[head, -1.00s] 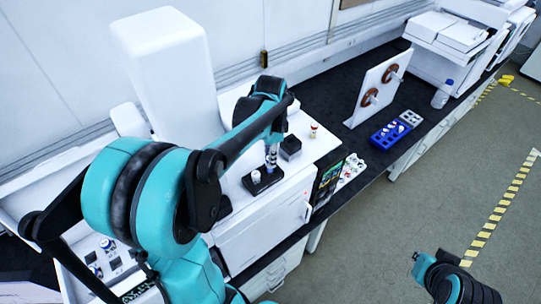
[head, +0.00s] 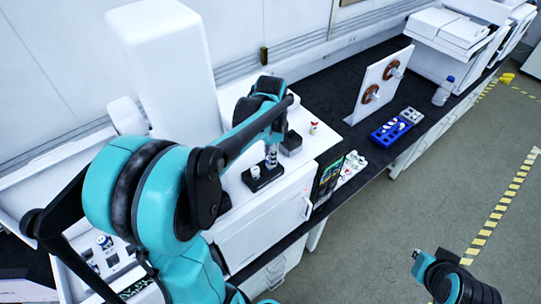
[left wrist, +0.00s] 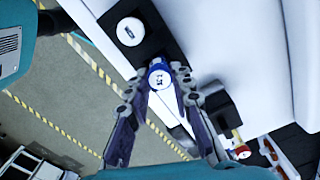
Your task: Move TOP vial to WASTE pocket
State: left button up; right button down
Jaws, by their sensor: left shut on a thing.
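My left gripper (head: 271,152) points down over a small black block (head: 264,179) on the white bench top. In the left wrist view its fingers (left wrist: 160,88) are shut on a vial with a blue-and-white top (left wrist: 160,75). The held vial is at the end of the black block, which also shows there (left wrist: 153,33); I cannot tell whether it is seated or lifted. A second, white-capped vial (left wrist: 130,31) stands in the same block. No TOP or WASTE marking is readable. My right arm's end (head: 416,258) shows at lower right; its jaws are unclear.
A dark box (head: 291,143) and a red-capped vial (head: 313,127) stand close behind the gripper. A blue rack (head: 388,134), a white panel (head: 376,92) and a bottle (head: 443,92) are farther right. A tall white instrument (head: 165,65) stands at left.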

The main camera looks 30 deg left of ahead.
pick_arm(q)
jog(key=shift+f+b, duration=0.3)
jog(key=shift+f, duration=0.15)
jog(key=o, duration=1.4)
jog(key=shift+o, duration=0.2)
jog(key=shift+r+p, duration=2.5)
jog(key=shift+r, duration=1.1)
jog(key=shift+f, duration=0.1)
